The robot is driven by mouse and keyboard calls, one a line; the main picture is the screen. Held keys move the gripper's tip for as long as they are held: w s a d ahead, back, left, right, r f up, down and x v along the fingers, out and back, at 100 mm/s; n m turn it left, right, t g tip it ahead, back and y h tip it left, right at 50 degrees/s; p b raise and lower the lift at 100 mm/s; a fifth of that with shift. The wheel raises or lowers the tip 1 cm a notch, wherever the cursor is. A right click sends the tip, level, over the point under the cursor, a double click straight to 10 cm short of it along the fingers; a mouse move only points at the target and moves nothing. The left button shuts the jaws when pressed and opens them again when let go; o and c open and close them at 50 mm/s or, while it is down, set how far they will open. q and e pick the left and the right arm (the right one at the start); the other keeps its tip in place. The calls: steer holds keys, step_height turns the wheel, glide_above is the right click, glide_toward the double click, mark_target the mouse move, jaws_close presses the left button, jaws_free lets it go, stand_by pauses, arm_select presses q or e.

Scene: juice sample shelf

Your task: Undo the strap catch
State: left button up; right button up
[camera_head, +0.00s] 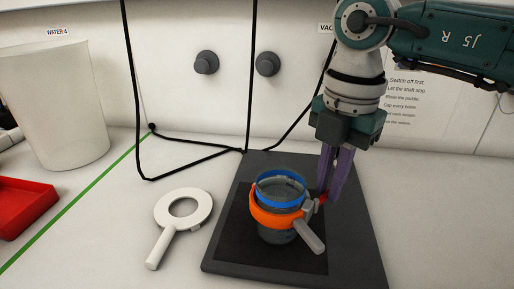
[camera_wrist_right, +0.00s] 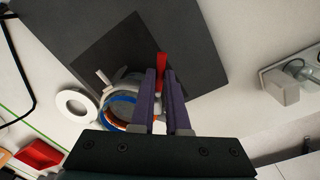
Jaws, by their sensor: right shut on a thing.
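A dark glass jar (camera_head: 280,232) stands upright on a dark board (camera_head: 348,238). An orange strap (camera_head: 262,216) runs around it, below a blue ring (camera_head: 268,198) at its top. A grey handle (camera_head: 309,237) sticks out at the front right. A red catch lever (camera_head: 321,199) is at the strap's right side; in the right wrist view the red lever (camera_wrist_right: 162,60) shows beyond my fingertips. My right gripper (camera_head: 326,196) points down beside the jar, its purple fingers shut on the red lever. It also shows in the wrist view (camera_wrist_right: 162,75). The fingers partly hide the catch.
A white ring with a handle (camera_head: 163,236) lies left of the board. A red tray (camera_head: 22,207) and a white bin (camera_head: 60,110) stand at the far left, beyond a green line (camera_head: 75,202). A black cable (camera_head: 190,163) hangs at the back wall.

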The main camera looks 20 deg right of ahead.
jaws_close()
steer(key=m+p, duration=0.2)
steer(key=shift+s+d+r+m+p, duration=0.1)
steer(key=shift+s+r+m+p, duration=0.2)
steer(key=shift+s+p, duration=0.05)
steer(key=shift+s+m+p, duration=0.1)
steer(key=shift+m+p, duration=0.2)
steer(key=shift+m, duration=0.2)
steer(key=shift+f+m, duration=0.2)
steer(key=shift+m, duration=0.3)
steer(key=o, duration=0.6)
jaws_free()
